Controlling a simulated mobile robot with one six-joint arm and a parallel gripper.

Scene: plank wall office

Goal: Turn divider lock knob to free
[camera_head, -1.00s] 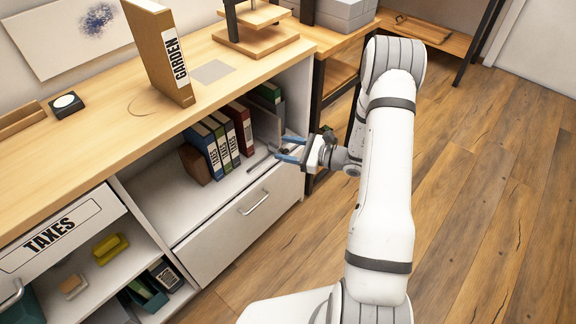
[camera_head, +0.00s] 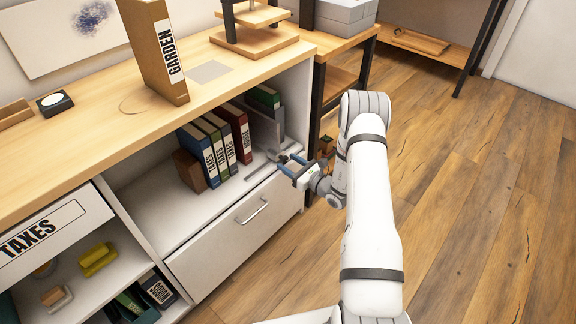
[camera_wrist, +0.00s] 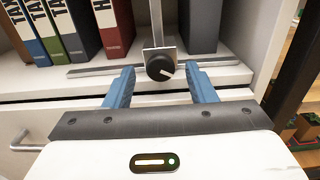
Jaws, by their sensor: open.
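The divider lock knob (camera_wrist: 160,67) is a round black dial with a white pointer line, in the wrist view. The line points right and slightly down. It sits on a grey plate at the foot of the upright divider (camera_wrist: 156,18), above a metal rail (camera_wrist: 104,70) on the shelf. My gripper (camera_wrist: 161,85) is open, its two blue fingers on either side below the knob, apart from it and empty. In the head view my gripper (camera_head: 287,164) is at the front right edge of the shelf, and the divider (camera_head: 266,128) shows behind it. The knob is not distinguishable there.
Several binders (camera_head: 222,140) stand left of the divider, and a green-topped one (camera_head: 262,97) stands behind it. A closed drawer (camera_head: 232,238) is below the shelf. The GARDEN box file (camera_head: 158,55) stands on the worktop above. A black table leg (camera_wrist: 303,62) is close at right.

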